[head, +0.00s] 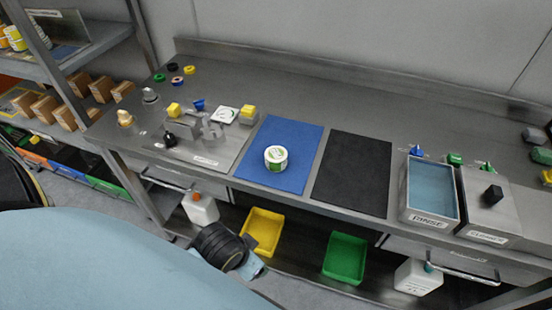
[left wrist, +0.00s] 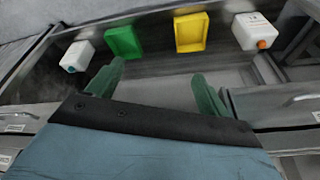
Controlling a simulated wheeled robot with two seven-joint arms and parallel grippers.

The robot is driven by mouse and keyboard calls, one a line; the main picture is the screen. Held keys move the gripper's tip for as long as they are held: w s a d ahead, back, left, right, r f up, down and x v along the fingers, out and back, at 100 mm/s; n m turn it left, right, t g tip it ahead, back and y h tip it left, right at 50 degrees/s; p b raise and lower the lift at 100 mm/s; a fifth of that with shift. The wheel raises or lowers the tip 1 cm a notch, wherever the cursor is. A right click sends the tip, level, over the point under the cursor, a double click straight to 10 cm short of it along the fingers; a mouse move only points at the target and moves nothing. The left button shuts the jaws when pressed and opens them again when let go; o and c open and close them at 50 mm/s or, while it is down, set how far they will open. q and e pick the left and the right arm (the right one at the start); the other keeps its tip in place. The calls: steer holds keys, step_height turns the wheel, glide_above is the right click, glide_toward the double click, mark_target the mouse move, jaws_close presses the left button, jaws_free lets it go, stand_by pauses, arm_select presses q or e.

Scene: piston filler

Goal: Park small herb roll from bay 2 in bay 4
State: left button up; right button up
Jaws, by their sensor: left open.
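White-and-yellow round pieces (head: 14,38) sit on the upper left shelf, cut by the picture edge. I cannot make out bay numbers. My left gripper's green fingers (left wrist: 158,72) are wide apart and empty in the left wrist view, with the lower shelf beyond them. In the head view my left arm is low, in front of the bench, and its fingers are not clear there. My right gripper is not seen.
A black mat (head: 352,174) lies right of the blue one. A rinse tray (head: 431,219) and a second lidded box (head: 487,225) stand further right. Yellow (head: 263,230) and green (head: 345,257) bins sit below. The bench's back strip is mostly clear.

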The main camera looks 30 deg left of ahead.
arm_select(q)
steer(key=w+r+m+t, duration=0.1)
steer(key=w+r+t, duration=0.6)
steer(key=w+r, duration=0.45)
steer(key=w+r+m+t, duration=0.2)
steer(key=w+r+t, duration=0.6)
steer(key=r, duration=0.7)
steer(key=w+d+r+m+g+h, duration=0.1)
steer(key=d+r+m+g+h, duration=0.3)
steer(key=d+m+h, duration=0.5)
steer(key=w+d+r+m+g+h, duration=0.1)
steer(key=d+r+m+g+h, duration=0.2)
steer(key=d+r+m+h, duration=0.5)
steer(key=m+g+y, duration=0.8)
steer(key=g+y, duration=0.4)
steer(key=y, duration=0.5)
glide_above(276, 153)
step_height(276, 153, down, 16)
step_height(276, 153, down, 8)
steer(key=shift+w+a+r, duration=0.1)
steer(key=shift+w+r, duration=0.05)
steer(key=shift+r, duration=0.1)
steer(key=shift+s+f, duration=0.2)
steer(key=shift+f, duration=2.5)
